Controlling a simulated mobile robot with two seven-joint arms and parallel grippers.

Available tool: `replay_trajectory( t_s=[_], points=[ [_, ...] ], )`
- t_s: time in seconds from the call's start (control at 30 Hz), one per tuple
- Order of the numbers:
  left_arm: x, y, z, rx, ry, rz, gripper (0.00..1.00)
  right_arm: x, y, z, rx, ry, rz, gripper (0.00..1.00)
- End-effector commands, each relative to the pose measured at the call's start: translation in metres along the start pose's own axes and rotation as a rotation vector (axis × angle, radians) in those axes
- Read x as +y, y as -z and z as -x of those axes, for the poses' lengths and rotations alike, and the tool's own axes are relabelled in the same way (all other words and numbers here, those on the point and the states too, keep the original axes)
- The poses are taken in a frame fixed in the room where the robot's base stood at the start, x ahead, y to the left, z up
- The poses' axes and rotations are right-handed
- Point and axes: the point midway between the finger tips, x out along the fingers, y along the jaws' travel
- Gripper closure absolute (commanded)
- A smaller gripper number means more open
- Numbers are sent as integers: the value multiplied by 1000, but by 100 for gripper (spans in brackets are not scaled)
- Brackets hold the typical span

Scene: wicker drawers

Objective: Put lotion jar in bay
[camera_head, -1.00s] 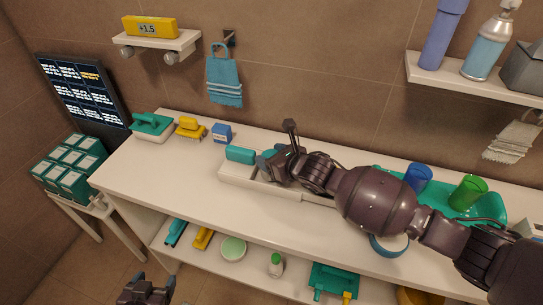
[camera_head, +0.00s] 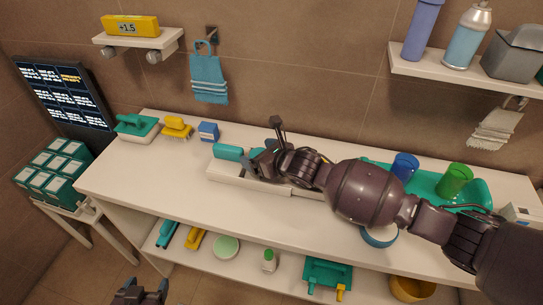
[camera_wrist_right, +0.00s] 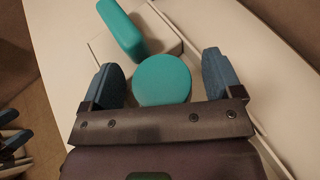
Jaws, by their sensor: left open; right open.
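A round teal-lidded jar (camera_wrist_right: 162,80), which looks like the lotion jar, sits between the fingers of my right gripper (camera_wrist_right: 163,84) in the right wrist view. Those fingers are open, one on each side of the lid, with small gaps. In the head view my right gripper (camera_head: 262,160) is low over the white divided tray (camera_head: 222,172) on the counter and mostly hides the jar. A teal rounded block (camera_head: 228,152) lies at the tray's left end; it also shows beside the jar in the wrist view (camera_wrist_right: 122,28). My left gripper (camera_head: 140,292) is open and empty at the bottom edge.
A blue box (camera_head: 208,131), yellow brush (camera_head: 177,127) and green-handled brush (camera_head: 136,127) stand left on the counter. A teal tray (camera_head: 425,183) with blue and green cups is behind my right arm. The counter's front left is clear.

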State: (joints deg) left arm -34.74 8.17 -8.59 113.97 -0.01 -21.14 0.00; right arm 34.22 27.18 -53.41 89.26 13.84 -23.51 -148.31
Motion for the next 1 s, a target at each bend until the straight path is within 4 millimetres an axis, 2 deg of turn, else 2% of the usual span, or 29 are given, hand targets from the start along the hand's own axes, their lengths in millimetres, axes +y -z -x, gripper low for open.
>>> replay_trajectory(
  t_s=[0.03, 0.17, 0.6, 0.8, 1.0],
  points=[
    [0, 3, 2, 1, 0, 0, 29, 0, -7, 3, -2, 0, -2, 15],
    [-1, 4, 2, 2, 0, 0, 29, -1, -4, 19, 0, 1, 1, 15],
    [-1, 13, 3, 12, -1, -2, 29, -1, -4, 95, 0, 1, 3, 15],
    [-1, 16, 2, 17, -1, -2, 29, 0, -4, 115, -1, 0, 0, 15],
    [-1, 16, 2, 17, -1, -2, 29, 0, -4, 122, -1, 0, 0, 15]
  ],
)
